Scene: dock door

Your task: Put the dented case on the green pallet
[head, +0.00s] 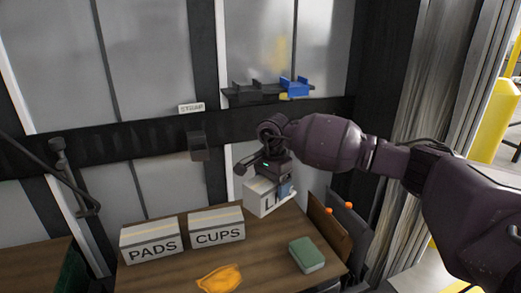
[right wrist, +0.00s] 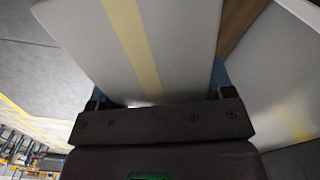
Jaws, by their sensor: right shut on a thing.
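My right gripper (head: 286,190) is shut on a white case (head: 259,199) with dark letters starting "LI", above the back right of the wooden table. The gripper and arm hide part of its label. In the right wrist view the held case (right wrist: 178,45) fills the top middle, with a yellow tape stripe, between blue finger pads. Two more white cases stand on the table, PADS (head: 151,239) and CUPS (head: 216,228). I cannot tell a dent on any case. No green pallet is clearly seen. My left gripper is not in view.
On the table (head: 262,262) lie a green block (head: 306,254) at the right and an orange cloth-like thing (head: 219,278) in front. A dark shelf with a blue piece (head: 294,86) is fixed to the door behind. A yellow post (head: 494,122) stands far right.

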